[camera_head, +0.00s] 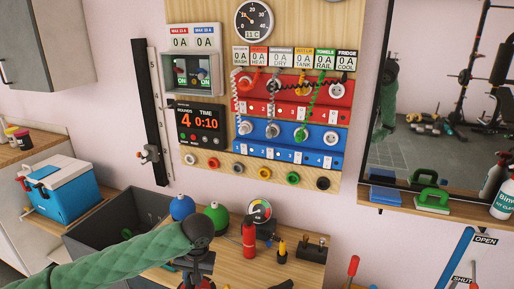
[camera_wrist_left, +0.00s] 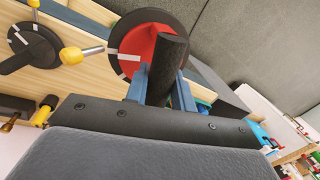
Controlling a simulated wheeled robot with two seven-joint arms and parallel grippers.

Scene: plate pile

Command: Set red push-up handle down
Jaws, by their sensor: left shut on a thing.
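The red push-up handle shows in the left wrist view as a red disc (camera_wrist_left: 135,42) with a dark rim and a thick black grip bar. My left gripper (camera_wrist_left: 163,92) is shut on the black bar, with a blue finger on each side of it. The disc is over the light wooden bench top; I cannot tell whether it touches the wood. In the head view my green-sleeved left arm comes in from the left, and my left gripper (camera_head: 195,266) is low in the picture, largely hiding the handle. My right gripper is in neither view.
On the bench (camera_head: 228,272) stand a red bottle-shaped item (camera_head: 249,240), a gauge (camera_head: 260,211) and a dark block (camera_head: 312,249), right of my gripper. A grey bin (camera_head: 85,243) is at left.

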